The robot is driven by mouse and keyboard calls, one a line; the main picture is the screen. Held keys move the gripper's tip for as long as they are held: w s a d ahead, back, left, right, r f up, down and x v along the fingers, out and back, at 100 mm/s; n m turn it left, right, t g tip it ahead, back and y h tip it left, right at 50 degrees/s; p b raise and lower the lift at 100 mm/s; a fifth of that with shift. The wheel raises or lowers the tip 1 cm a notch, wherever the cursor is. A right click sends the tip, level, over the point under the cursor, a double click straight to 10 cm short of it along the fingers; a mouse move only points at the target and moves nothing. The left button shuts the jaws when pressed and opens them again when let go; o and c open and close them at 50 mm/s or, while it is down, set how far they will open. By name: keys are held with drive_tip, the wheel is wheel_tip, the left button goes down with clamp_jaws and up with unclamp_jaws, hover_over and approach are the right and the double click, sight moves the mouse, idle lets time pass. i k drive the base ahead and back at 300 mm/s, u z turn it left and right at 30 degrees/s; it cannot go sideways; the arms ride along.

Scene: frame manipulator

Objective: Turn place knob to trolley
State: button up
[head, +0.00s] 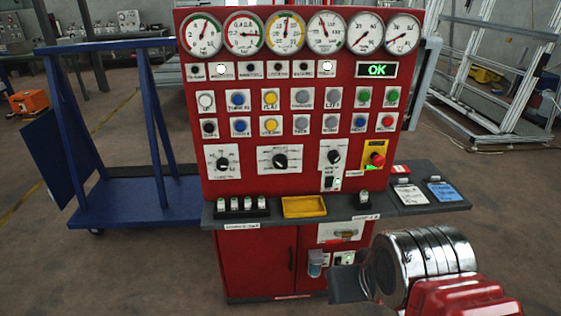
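A red control panel (290,215) stands in front of me. Three black rotary knobs are in its lower row: a left knob (222,163), a middle knob (280,161) on a wider plate, and a right knob (334,157). Their labels are too small to read, so I cannot tell which is the place knob. A blue trolley (140,200) stands left of the panel. My gripper (348,284) shows at the lower right, below the panel's shelf and apart from the knobs. Only a dark finger part shows, so its opening is unclear.
A red emergency button on a yellow plate (375,158) sits right of the knobs. A dark shelf (410,208) juts out below, with a yellow tray (304,206) and small switches. Gauges, buttons and a green OK display (377,70) fill the upper panel.

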sight(279, 160)
drive_tip(key=u, duration=0.95)
drive_tip(key=k, duration=0.65)
drive_tip(key=u, duration=0.25)
drive_tip(key=i, duration=1)
drive_tip(key=z, duration=0.05)
